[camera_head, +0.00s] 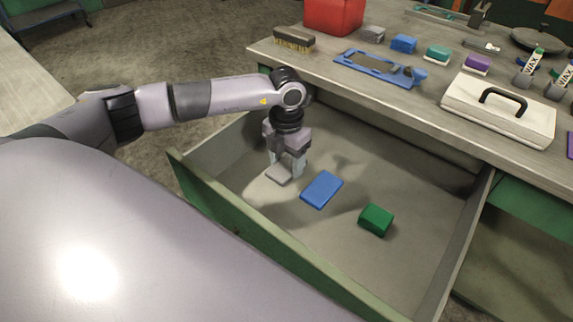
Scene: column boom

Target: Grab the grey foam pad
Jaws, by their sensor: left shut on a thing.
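The grey foam pad (279,175) is a small flat block inside the open drawer, toward its left end. My left gripper (287,167) points down into the drawer and is shut on the grey pad. The fingers hide part of the pad. I cannot tell whether the pad still touches the drawer floor. My right gripper is not in view.
In the green-fronted drawer (285,255), a blue pad (322,189) lies just right of the gripper and a green block (376,220) farther right. The workbench (430,118) above holds a brush (294,39), a blue sander (380,68) and a white case (498,108).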

